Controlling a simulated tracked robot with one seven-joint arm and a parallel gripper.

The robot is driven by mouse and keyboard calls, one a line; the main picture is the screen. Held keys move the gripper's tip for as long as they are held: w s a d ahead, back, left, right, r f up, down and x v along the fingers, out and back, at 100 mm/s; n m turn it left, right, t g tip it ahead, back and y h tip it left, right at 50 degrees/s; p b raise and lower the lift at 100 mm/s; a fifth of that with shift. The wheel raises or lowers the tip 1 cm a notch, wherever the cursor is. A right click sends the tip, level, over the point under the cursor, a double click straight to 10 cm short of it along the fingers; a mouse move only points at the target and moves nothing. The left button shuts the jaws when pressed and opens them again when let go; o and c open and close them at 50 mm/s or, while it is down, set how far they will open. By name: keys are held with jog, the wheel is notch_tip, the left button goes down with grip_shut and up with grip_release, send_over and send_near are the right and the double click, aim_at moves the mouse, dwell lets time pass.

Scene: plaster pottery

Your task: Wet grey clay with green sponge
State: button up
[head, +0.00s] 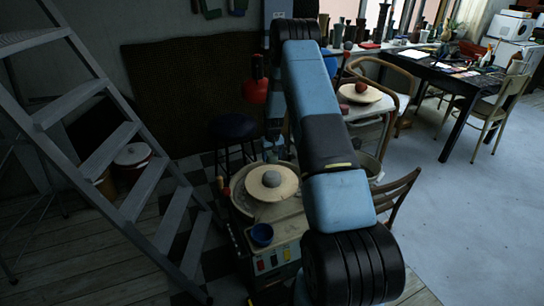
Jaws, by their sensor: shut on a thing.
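The grey clay (271,179) is a small rounded lump on the middle of a pale round disc (288,188) on the pottery wheel. My gripper (271,150) hangs from the far end of my blue arm, just behind and above the clay in the picture. It is shut on a small dull greenish thing, which looks like the green sponge (270,157); it is too small and dark to see clearly. I cannot tell whether it touches the clay, but a little of the pale disc seems to show between them.
A blue bowl (261,234) stands on the wheel's front, above its switches. My arm hides the wheel's right side. A grey stepladder (110,150) stands left. A dark stool (233,128) is behind, a wooden chair (400,190) right. The floor further right is clear.

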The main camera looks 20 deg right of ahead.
jog(key=shift+f, duration=2.7)
jog(key=shift+f, duration=1.2)
dwell(2.3)
dwell(0.5)
jog(key=shift+r, duration=4.1)
